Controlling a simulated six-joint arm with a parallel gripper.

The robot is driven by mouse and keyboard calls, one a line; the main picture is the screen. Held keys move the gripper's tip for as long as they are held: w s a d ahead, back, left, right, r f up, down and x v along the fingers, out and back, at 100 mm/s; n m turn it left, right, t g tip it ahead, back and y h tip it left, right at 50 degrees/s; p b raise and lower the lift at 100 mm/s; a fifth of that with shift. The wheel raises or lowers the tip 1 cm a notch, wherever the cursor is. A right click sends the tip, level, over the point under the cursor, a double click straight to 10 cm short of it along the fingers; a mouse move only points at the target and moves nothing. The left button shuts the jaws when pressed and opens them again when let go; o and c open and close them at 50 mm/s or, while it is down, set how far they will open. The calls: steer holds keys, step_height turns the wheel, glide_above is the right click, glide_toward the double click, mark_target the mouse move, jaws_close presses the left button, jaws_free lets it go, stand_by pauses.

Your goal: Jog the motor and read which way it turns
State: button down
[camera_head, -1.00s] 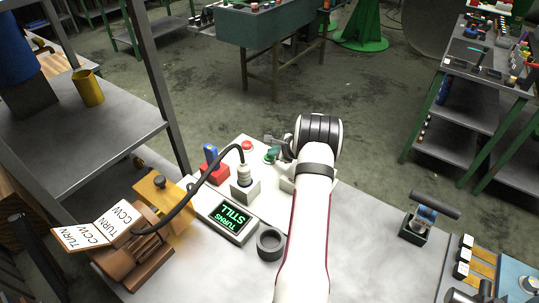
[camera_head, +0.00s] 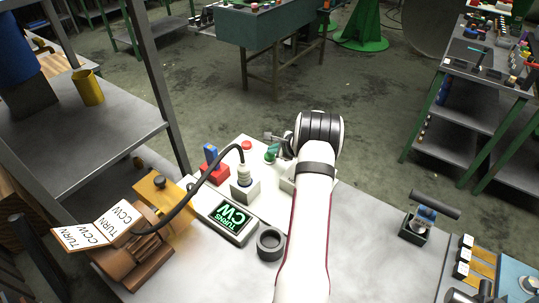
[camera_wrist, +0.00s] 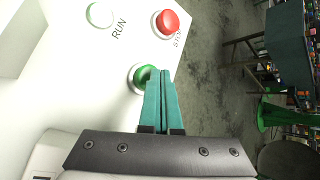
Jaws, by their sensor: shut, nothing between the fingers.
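The motor (camera_head: 143,265) is a brown body at the front left, with a black cable to a plug on the white panel (camera_head: 205,190). An open card (camera_head: 98,230) on the motor carries "TURN" and "CCW" lettering. The green button (camera_wrist: 139,75) sits on the panel and also shows in the head view (camera_head: 271,153). My gripper (camera_wrist: 160,70) is shut and empty, its teal fingertips over the green button's edge; I cannot tell how far the button is pressed. My arm hides part of the panel.
A red button (camera_wrist: 167,22) marked "STOP" and a white round lamp (camera_wrist: 100,14) by "RUN" are close to my fingers. A red base with a blue lever (camera_head: 212,160) stands left, and a dark ring (camera_head: 270,243) lies in front.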

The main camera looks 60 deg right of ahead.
mark_target(272, 157)
steer(key=shift+r, duration=0.55)
steer(key=shift+r, duration=2.5)
